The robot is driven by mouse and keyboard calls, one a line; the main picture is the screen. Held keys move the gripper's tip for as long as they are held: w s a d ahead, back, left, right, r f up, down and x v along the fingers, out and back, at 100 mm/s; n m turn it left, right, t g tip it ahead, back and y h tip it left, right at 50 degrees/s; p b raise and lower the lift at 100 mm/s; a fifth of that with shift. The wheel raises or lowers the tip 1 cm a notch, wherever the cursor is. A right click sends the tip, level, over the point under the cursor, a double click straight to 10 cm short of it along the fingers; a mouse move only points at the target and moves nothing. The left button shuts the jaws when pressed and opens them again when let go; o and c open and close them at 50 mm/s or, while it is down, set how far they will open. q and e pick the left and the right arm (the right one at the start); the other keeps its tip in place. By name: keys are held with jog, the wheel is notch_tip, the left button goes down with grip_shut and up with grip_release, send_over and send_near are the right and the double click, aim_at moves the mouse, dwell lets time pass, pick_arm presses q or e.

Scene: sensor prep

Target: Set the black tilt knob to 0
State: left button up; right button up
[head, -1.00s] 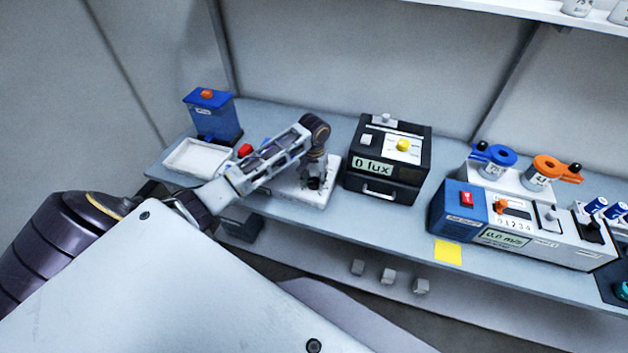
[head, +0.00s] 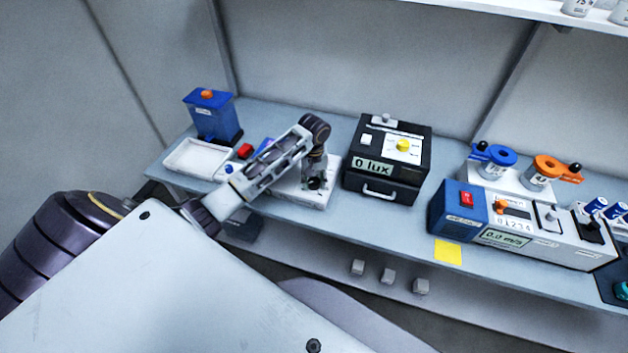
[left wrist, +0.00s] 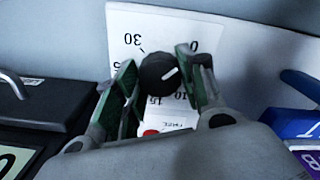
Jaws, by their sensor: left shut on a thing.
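The black tilt knob (left wrist: 158,73) is round with a white pointer line on its right side. It sits on a white panel (left wrist: 205,40) with a printed scale, where 30, 0, 10 and 15 can be read. The pointer lies toward the right; I cannot tell the exact mark. My left gripper (left wrist: 157,84) is shut on the knob, one green-padded finger on each side. In the head view my left gripper (head: 314,183) points down over the white panel (head: 318,199) and mostly hides the knob. My right gripper is not in view.
A black lux box (head: 362,190) stands just right of the panel. A white tray (head: 180,163), a blue box (head: 217,120) and a red button (head: 245,151) are at the left. A blue and white meter (head: 455,222) is further right, with a yellow note (head: 448,250) nearby.

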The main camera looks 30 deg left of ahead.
aim_at(314, 181)
pick_arm(q)
jog(key=o, duration=1.1)
jog(key=shift+r, duration=0.75)
notch_tip(314, 181, up, 11)
jog(key=shift+f, duration=0.2)
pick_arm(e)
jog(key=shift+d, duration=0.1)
pick_arm(q)
jog(key=shift+f, duration=0.1)
